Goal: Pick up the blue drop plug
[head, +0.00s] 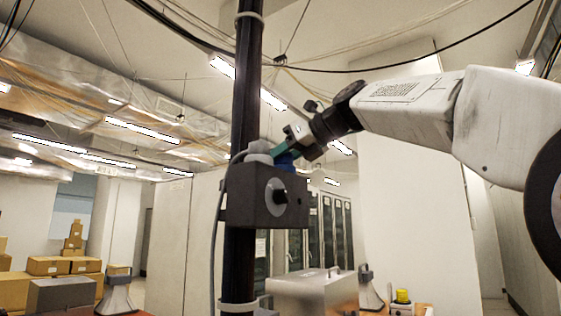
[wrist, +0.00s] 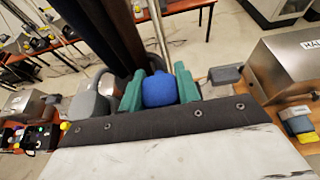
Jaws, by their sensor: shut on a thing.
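The blue drop plug (head: 286,161) is at the top right of a dark box (head: 250,200) on a black pole in the head view. In the wrist view the rounded blue plug (wrist: 158,90) sits between the two green fingers of my gripper (wrist: 160,88), which touch it on both sides. My gripper (head: 284,149) reaches down to it from the upper right and is shut on it. The plug's lower end is hidden, so I cannot tell whether it still sits in the box. A grey plug (wrist: 88,102) is left of my gripper, apart from it.
The black pole (head: 245,90) rises close to my gripper. A grey cable (head: 216,235) hangs left of the box. A metal case (head: 310,291), a yellow-topped device (head: 402,297) and cardboard boxes (head: 48,265) stand lower down.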

